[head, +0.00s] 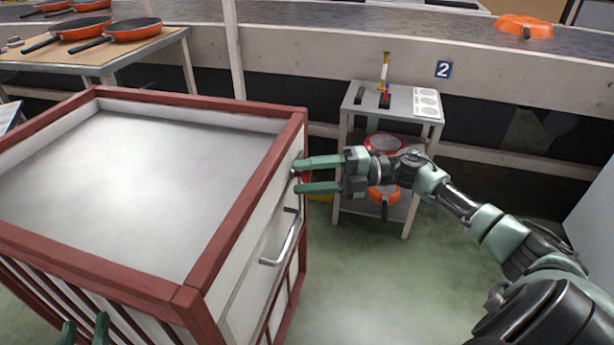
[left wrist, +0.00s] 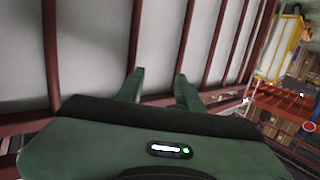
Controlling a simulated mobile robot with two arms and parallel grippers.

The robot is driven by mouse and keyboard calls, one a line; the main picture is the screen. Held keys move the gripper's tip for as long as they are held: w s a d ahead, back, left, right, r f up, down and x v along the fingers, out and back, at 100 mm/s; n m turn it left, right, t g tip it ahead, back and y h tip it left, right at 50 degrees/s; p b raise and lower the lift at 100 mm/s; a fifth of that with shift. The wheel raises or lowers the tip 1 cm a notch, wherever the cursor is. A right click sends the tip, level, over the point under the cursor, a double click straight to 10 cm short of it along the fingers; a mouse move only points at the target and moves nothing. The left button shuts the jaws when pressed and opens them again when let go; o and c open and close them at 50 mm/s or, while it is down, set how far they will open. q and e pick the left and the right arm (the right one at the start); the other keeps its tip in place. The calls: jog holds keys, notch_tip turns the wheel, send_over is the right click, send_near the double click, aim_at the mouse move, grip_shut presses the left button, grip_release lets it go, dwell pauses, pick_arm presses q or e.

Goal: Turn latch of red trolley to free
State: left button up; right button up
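The red trolley (head: 245,200) has a red frame, white panels and an empty grey top; it fills the left of the head view. A small red part (head: 304,177), possibly the latch, shows on its right side near the far corner. My right gripper (head: 298,176) is at that part, fingers apart above and below it; whether they touch it I cannot tell. My left gripper (head: 85,330) is low at the trolley's near side. In the left wrist view the left gripper (left wrist: 159,80) is open and empty, facing the trolley's red bars (left wrist: 187,40).
A metal handle (head: 283,242) sticks out from the trolley's right side. A small stand (head: 425,118) with pans below is behind my right arm. A conveyor (head: 380,25) runs along the back. A table (head: 150,45) with orange pans is at back left. Green floor is clear at front middle.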

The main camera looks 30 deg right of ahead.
jog(key=shift+s+d, duration=0.1)
jog(key=shift+d, duration=0.1)
pick_arm(q)
jog(key=f, duration=0.1)
jog(key=f+g, duration=0.1)
jog(key=s+a+f+g, duration=0.1)
jog(key=f, duration=0.1)
jog(key=shift+s+y+p, duration=0.1)
jog(key=shift+y+p, duration=0.3)
pick_arm(e)
jog(key=v, duration=0.7)
jog(key=shift+d, duration=0.2)
